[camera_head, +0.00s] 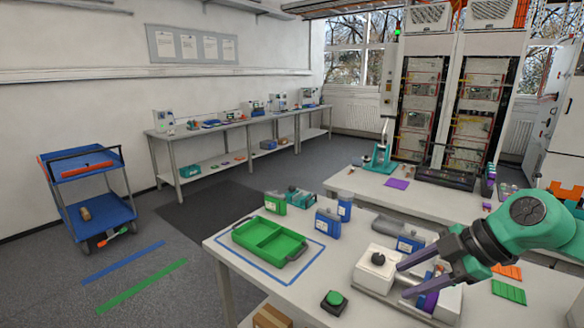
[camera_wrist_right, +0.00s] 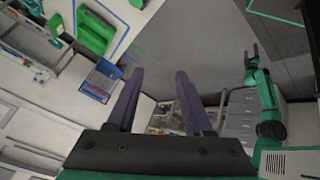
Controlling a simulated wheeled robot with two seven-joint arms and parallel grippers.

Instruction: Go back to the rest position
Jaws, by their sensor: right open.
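My right gripper (camera_head: 402,280) is open at the right of the head view, its two dark fingers pointing left. It is over the front bench, in front of a white device with a black knob (camera_head: 377,260). In the right wrist view the open fingers (camera_wrist_right: 159,75) have nothing between them. A teal arm with a dark gripper (camera_wrist_right: 252,56), which looks like my left one, shows at the right of that view; its fingers look apart and empty. My left gripper is not in the head view.
The front bench (camera_head: 225,249) holds a green tray (camera_head: 268,240), blue bottles (camera_head: 328,225) and a green button (camera_head: 334,299). A purple item (camera_head: 428,300) is close below the gripper. A blue cart (camera_head: 92,215) stands left. Floor between cart and bench is clear.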

